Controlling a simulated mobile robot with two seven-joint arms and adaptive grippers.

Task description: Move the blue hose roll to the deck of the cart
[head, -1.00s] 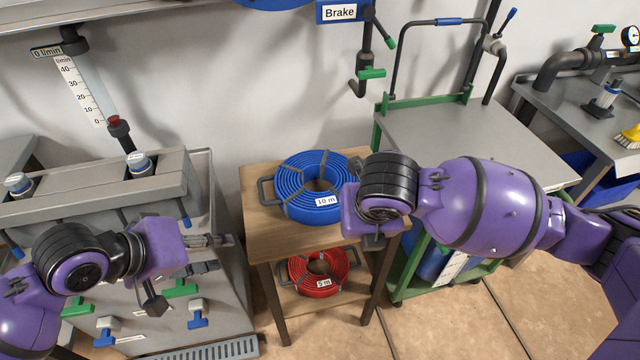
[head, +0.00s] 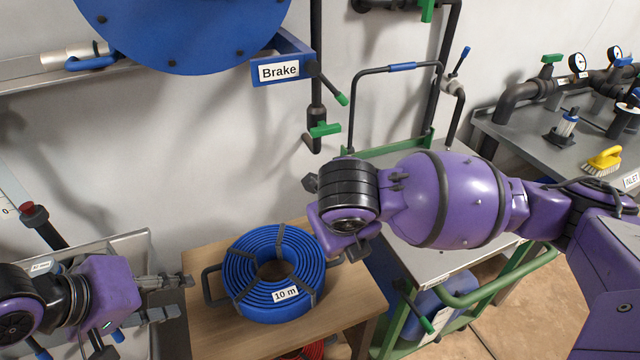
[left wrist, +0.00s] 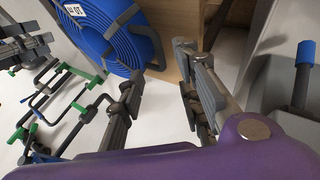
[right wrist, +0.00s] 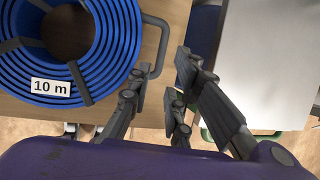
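The blue hose roll (head: 245,292), labelled "10 m", lies flat on a wooden stand (head: 230,335) with a dark handle on each side. My left gripper (head: 168,298) is open and empty, left of the roll and pointing toward its left handle. The left wrist view shows the roll (left wrist: 95,30) beyond the open fingers (left wrist: 165,95). My right gripper (right wrist: 170,110) is open, with the right handle (right wrist: 160,45) just ahead of its fingers; my right wrist mostly hides it in the head view. The cart's grey deck (head: 425,262) is right of the stand, partly behind my right arm.
The cart has a raised green and black push frame (head: 352,110) at the back. A red hose roll (head: 312,350) is on the lower shelf. A blue reel (head: 190,30) with a "Brake" box (head: 280,72) and a green-handled valve (head: 322,130) hang above. The visible deck is bare.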

